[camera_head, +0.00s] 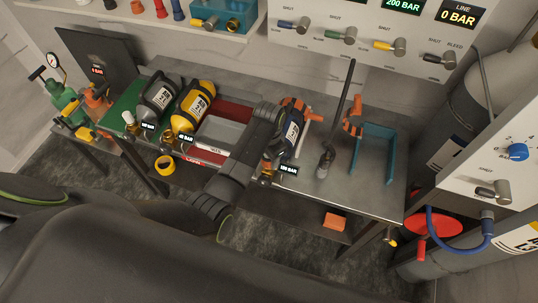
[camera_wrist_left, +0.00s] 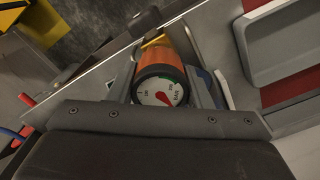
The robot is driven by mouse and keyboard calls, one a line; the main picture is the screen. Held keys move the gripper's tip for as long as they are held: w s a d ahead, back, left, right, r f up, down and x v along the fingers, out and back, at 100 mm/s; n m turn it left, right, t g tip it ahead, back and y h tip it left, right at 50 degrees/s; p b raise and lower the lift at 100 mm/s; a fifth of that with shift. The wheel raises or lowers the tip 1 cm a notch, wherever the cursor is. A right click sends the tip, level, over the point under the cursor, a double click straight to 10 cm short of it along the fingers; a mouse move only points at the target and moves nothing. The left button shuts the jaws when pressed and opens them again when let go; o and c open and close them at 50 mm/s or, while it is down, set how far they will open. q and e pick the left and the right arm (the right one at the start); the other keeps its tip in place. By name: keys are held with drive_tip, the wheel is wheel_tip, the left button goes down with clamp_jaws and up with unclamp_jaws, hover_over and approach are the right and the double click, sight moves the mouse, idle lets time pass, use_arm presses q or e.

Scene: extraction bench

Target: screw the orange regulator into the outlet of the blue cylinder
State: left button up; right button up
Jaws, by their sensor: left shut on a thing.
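The orange regulator (camera_wrist_left: 165,68) is between the two fingers of my left gripper (camera_wrist_left: 163,78), which is shut on it. Its round white gauge with a red needle faces the left wrist camera. The blue cylinder (camera_head: 291,132) lies on the bench right of my dark left arm in the head view, with orange clamp parts at its far end. I cannot tell whether regulator and outlet touch. My right gripper is not in view.
A grey cylinder (camera_head: 158,95) and a yellow cylinder (camera_head: 193,106) lie left of my arm. Beside them is a pale tray (camera_head: 220,131), also in the left wrist view (camera_wrist_left: 285,45). A dark upright lever (camera_head: 338,115) and a teal frame (camera_head: 389,155) stand right of the blue cylinder.

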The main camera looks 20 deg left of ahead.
use_arm(q)
drive_tip(key=shift+m, duration=1.1)
drive_tip(key=o, duration=1.3)
drive_tip(key=shift+c, duration=0.2)
